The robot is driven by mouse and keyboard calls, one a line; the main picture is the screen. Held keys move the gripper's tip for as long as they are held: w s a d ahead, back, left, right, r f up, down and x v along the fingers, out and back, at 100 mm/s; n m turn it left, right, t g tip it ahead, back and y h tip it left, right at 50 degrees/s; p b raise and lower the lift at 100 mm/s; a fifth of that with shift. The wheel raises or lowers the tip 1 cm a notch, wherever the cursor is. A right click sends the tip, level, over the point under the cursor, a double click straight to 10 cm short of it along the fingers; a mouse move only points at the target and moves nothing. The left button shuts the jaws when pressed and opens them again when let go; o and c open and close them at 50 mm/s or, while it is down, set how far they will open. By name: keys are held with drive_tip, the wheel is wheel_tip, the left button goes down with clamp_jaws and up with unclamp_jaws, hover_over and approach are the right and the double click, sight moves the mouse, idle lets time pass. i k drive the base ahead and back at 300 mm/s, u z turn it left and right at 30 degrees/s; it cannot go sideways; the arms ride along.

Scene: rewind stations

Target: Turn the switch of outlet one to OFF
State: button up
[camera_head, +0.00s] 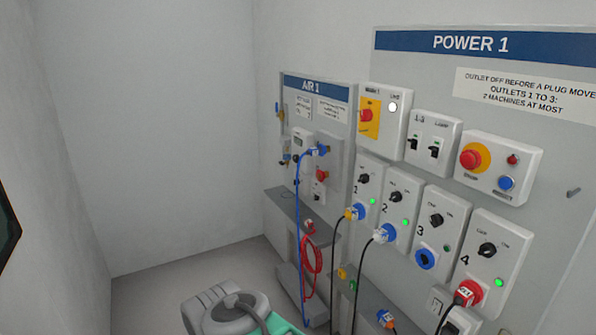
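Outlet one (370,187) is the leftmost grey box in the lower row of the POWER 1 panel. Its black rotary switch (364,179) is near the box's top, with small OFF and ON marks too blurred to tell which it points at. Its green lamp (373,201) looks lit. A plug with a yellow part (350,214) sits in its blue socket (360,210), and a black cable hangs from it.
Outlet two (397,211), outlet three (437,237) and outlet four (494,250) stand to the right. Above are a main switch box (382,120), a two-switch box (433,138) and an emergency-stop box (500,167). The AIR 1 panel (317,88) with blue and red hoses is left. Floor (190,272) is clear.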

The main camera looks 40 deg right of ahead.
sight(364, 178)
drive_tip(key=z, duration=0.2)
drive_tip(key=i, duration=1.7)
drive_tip(key=z, duration=0.5)
